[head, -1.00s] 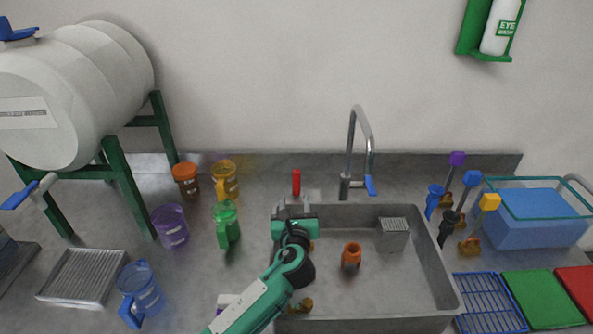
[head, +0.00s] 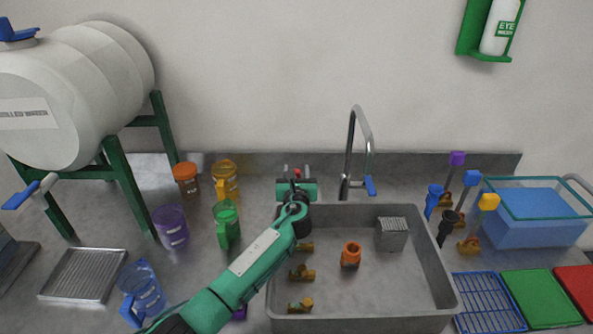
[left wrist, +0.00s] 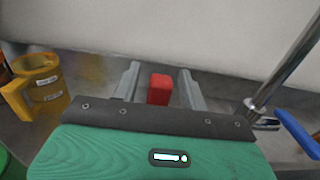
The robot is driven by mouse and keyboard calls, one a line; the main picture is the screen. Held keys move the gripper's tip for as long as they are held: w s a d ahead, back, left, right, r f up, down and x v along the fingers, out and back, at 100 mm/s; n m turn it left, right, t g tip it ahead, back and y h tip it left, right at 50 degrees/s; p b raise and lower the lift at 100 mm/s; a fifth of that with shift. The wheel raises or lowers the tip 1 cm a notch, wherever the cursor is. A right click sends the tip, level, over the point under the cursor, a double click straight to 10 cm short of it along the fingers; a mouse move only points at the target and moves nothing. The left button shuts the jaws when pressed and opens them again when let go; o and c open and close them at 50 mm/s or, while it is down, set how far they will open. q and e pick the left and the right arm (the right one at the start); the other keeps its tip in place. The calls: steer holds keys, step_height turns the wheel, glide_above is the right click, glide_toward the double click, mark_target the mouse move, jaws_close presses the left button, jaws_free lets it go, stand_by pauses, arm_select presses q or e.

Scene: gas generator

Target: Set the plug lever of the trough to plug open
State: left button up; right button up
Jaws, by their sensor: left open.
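The trough (head: 440,285) is a grey sink basin set in the counter. The plug lever is a small red upright handle (head: 298,172) behind the trough's back left corner, mostly hidden by my gripper in the head view. In the left wrist view the red lever (left wrist: 160,89) stands between the two fingers. My left gripper (head: 296,177) is open, with its fingers (left wrist: 161,90) on either side of the lever and gaps showing on both sides. My right gripper is not in view.
A faucet (head: 352,150) with a blue handle (head: 369,186) stands just right of my gripper. A yellow mug (head: 225,180) and a green mug (head: 227,222) stand to the left. Brass fittings (head: 302,273) and an orange piece (head: 350,254) are in the trough.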

arm_select(q)
steer(key=shift+w, duration=0.6)
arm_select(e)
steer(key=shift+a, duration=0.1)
arm_select(q)
jaws_close()
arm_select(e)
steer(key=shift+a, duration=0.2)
